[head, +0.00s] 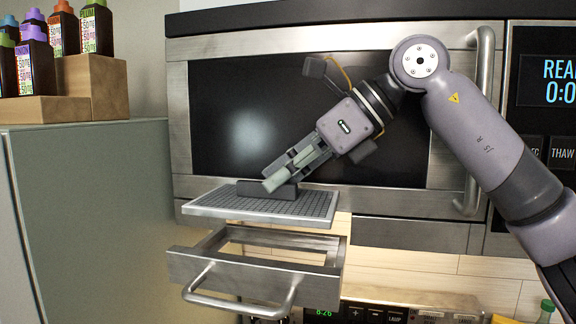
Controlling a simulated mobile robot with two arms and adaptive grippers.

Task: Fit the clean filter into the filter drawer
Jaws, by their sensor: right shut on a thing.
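The filter (312,207) is a flat grey meshed panel with a metal rim and a dark raised grip on top. My right gripper (282,182) is shut on that grip and holds the filter roughly level. The filter drawer (222,268) is an open metal frame with a bar handle, pulled out below the microwave. The filter is above the drawer, with a visible gap between them, and covers part of the drawer's back. My left gripper is not in view.
The microwave (225,110) stands behind my right arm, with its upright handle (478,120) near the arm. A grey-green cabinet (95,215) is at left, with several bottles on wooden blocks (95,85) on top. A stove panel (400,310) is below.

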